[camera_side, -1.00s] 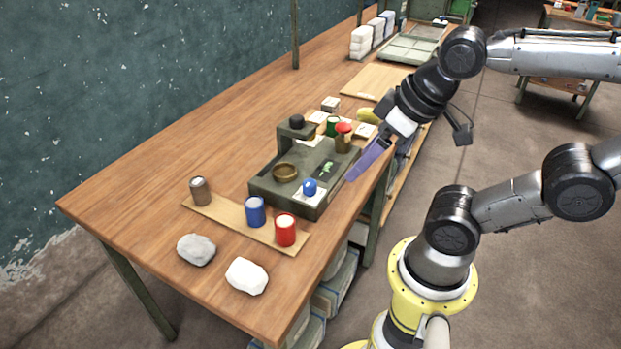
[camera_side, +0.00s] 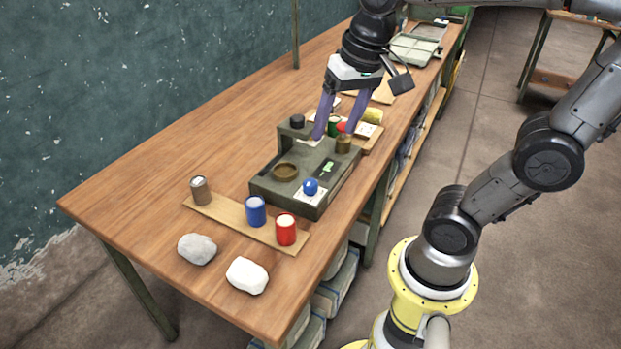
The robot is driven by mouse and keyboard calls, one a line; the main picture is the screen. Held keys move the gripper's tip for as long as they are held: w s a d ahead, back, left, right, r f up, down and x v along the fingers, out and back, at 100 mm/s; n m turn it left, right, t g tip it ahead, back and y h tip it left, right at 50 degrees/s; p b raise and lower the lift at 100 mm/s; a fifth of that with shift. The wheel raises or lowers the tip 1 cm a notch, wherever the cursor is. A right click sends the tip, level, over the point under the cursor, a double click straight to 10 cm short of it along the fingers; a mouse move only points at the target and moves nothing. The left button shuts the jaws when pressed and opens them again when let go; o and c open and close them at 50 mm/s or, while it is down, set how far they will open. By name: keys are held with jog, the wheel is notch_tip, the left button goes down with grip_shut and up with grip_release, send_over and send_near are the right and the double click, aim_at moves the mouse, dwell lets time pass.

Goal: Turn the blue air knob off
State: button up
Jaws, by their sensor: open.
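The blue air knob (camera_side: 310,187) sits on a white plate at the near right corner of the dark green machine (camera_side: 277,194). My gripper (camera_side: 334,136) points down with its two purple fingers spread apart and nothing between them that I can make out. It is above the far end of the machine, behind the blue knob and apart from it. A red knob (camera_side: 342,127) and a green knob (camera_side: 333,126) show near the fingertips, partly hidden. I cannot tell whether the fingers touch anything there.
A brass ring (camera_side: 285,171), a brass cylinder (camera_side: 343,145) and a black knob (camera_side: 297,121) are on the machine. In front, a wooden strip (camera_side: 232,217) carries brown, blue and red cans. Two pale lumps (camera_side: 247,275) lie near the table's front edge. The table's left side is clear.

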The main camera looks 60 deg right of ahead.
aim_at(310, 182)
jog(key=w+d+f+m+g, duration=0.3)
jog(key=w+d+f, duration=0.15)
jog(key=w, duration=0.25)
jog(key=f, duration=1.4)
jog(key=shift+w+a, duration=0.1)
jog(key=shift+a, duration=0.2)
grip_shut()
